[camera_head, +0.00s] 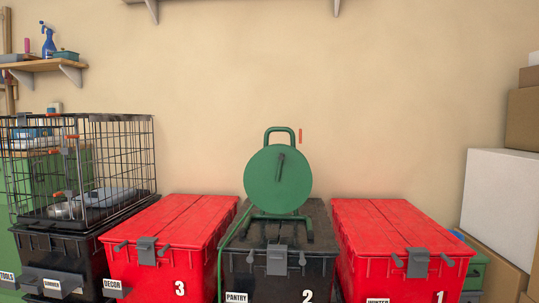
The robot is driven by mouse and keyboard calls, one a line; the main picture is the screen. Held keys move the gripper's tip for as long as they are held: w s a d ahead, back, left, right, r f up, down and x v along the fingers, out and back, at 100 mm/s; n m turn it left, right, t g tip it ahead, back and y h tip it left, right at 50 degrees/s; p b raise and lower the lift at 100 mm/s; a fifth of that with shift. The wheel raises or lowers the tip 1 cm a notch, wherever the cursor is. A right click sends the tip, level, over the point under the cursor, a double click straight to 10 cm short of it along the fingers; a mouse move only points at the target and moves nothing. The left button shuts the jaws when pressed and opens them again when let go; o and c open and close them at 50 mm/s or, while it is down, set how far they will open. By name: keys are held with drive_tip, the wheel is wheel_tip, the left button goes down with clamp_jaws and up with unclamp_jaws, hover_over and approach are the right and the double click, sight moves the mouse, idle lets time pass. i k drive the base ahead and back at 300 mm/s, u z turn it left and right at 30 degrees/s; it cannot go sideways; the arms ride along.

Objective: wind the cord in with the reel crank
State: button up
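A green cord reel (263,189) stands upright on the lid of the black tote marked 2, with a carrying handle on top and a tube stand below. A dark crank arm (280,166) lies across the upper face of its disc, tilted slightly. A small orange-red piece (300,136) shows just right of the top handle; I cannot tell if it is the crank's grip. A thin green line (221,262) runs down the left side of the black tote and may be the cord. Any cord on the drum is hidden behind the disc. My gripper is not in view.
The black tote (260,264) stands between a red tote marked 3 (160,265) and a red tote marked 1 (400,272). A wire cage (125,150) sits on another tote at left. Boxes (500,190) are stacked at right. The wall space above the reel is clear.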

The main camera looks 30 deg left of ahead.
sight(278, 180)
drive_tip(key=u, duration=0.55)
drive_tip(key=i, duration=0.5)
drive_tip(key=u, duration=0.55)
drive_tip(key=i, duration=0.9)
drive_tip(key=z, duration=0.3)
